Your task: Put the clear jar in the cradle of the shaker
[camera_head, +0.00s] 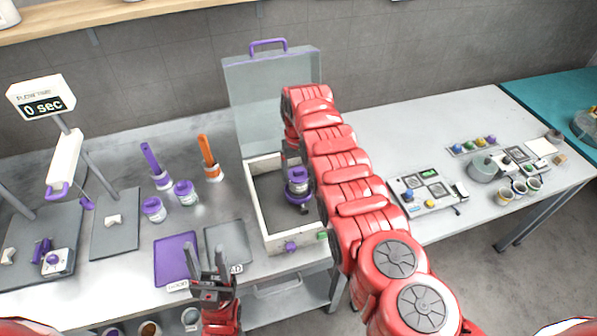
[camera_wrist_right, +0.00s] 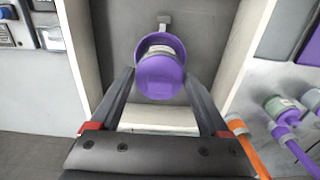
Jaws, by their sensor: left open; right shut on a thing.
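The shaker (camera_head: 265,215) is an open-topped pale box with its clear lid (camera_head: 270,90) raised. Inside it, the clear jar (camera_head: 298,175) with a purple lid is at the purple cradle (camera_head: 303,208). In the right wrist view, the jar's purple lid (camera_wrist_right: 161,80) faces me, with the cradle ring (camera_wrist_right: 150,41) around or behind its far end; full seating cannot be told. My right gripper (camera_wrist_right: 160,72) is shut on the jar, one finger on each side. My arm hides part of the box in the head view. My left gripper (camera_head: 208,258) is open and empty, near the front.
Two purple-lidded jars (camera_head: 186,192) (camera_head: 153,209) stand left of the shaker, near purple and orange brushes (camera_head: 208,155). A purple mat (camera_head: 177,260) and a grey mat (camera_head: 229,245) lie in front. A control panel (camera_head: 427,190) sits to the right.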

